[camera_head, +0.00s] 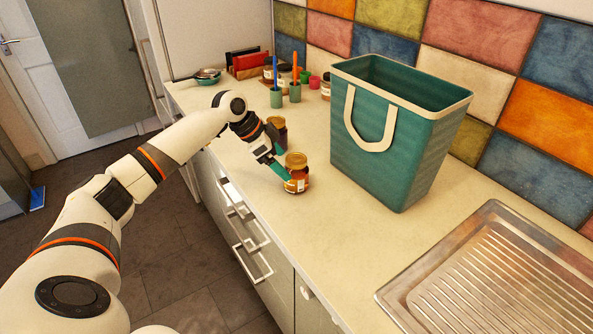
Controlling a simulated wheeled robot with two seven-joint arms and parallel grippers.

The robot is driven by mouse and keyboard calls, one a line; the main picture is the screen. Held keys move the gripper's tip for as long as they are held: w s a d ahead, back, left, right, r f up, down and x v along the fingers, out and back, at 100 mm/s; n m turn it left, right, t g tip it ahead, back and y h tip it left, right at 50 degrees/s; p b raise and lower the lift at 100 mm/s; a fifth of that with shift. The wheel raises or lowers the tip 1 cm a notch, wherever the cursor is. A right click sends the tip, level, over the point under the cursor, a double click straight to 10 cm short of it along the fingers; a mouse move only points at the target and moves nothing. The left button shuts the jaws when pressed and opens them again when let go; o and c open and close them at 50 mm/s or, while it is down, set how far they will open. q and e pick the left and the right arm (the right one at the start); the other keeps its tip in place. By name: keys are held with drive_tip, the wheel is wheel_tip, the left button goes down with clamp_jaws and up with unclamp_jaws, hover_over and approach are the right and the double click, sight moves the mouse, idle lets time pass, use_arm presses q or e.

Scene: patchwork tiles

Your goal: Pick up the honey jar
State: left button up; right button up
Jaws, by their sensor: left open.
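The honey jar (297,172) is a small amber jar with a brown-orange lid, standing upright on the pale countertop near its front edge. My left gripper (280,168) reaches in from the left and is open, its fingers at the left side of the jar. One teal finger overlaps the jar's left side in the view; I cannot tell whether it touches. The other finger is partly hidden. A dark jar (277,128) with a brown lid stands just behind the gripper. My right gripper is not in view.
A large teal basket (395,140) with white handles stands right of the jar. Green cups (276,98) with brushes, small jars and a red rack (250,66) are at the back. A metal drainboard (490,285) lies at front right. Counter between jar and drainboard is clear.

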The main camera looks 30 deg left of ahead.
sight(293, 172)
use_arm(q)
drive_tip(key=shift+w+d+f, duration=0.2)
drive_tip(key=shift+f, duration=0.1)
drive_tip(key=shift+w+d+f, duration=0.15)
drive_tip(key=shift+d+f, duration=0.05)
drive_tip(key=shift+p+x, duration=0.85)
drive_tip(key=shift+x, duration=1.5)
drive_tip(key=shift+r, duration=0.1)
drive_tip(key=c, duration=1.5)
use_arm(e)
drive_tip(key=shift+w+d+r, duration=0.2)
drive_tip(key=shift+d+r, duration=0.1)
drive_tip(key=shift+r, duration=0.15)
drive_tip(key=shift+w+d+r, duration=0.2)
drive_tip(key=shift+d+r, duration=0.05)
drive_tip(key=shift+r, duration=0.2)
